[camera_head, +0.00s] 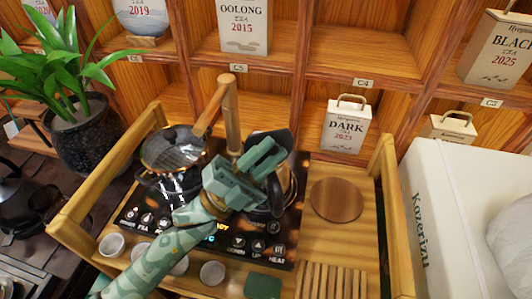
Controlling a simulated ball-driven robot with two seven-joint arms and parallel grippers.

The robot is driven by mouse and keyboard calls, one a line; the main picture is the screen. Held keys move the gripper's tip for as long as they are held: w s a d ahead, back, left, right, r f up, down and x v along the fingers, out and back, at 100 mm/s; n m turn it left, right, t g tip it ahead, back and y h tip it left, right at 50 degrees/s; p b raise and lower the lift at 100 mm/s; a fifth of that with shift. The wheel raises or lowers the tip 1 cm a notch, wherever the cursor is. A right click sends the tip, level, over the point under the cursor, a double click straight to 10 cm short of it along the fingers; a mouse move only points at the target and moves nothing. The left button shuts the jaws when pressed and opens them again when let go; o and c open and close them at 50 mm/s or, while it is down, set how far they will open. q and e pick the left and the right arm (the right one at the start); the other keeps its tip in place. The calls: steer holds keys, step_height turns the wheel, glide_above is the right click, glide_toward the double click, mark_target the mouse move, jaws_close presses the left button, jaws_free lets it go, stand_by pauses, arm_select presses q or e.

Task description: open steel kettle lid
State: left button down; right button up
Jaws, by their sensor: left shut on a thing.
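My left gripper (266,158), pale green, is over the right side of the black heating panel (128,216). Its jaws are shut at a dark rounded piece (283,138), which looks like the kettle lid. Below it stands a dark kettle (276,205), largely hidden by my gripper and wrist. Whether the lid is clear of the kettle's rim cannot be told. A shiny glass-like pot (172,152) with a dark knob stands on the panel's left side. My right gripper is not in view.
A wooden tray frame (75,238) surrounds the panel. Small cups (212,273) line its front. A brown round coaster (336,200) and slatted board (330,281) lie to the right. A wooden post (229,115) with an arm rises behind. A plant (85,130) stands left, a white box (455,220) right.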

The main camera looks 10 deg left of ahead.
arm_select(q)
steer(key=c, duration=1.3)
jaws_free()
steer(key=shift+f, duration=0.1)
steer(key=s+a+p, duration=0.1)
steer(key=s+a, duration=0.6)
steer(key=a, duration=0.3)
steer(key=shift+s+a+f, duration=0.15)
steer(key=shift+s+f, duration=0.15)
steer(key=shift+s, duration=0.1)
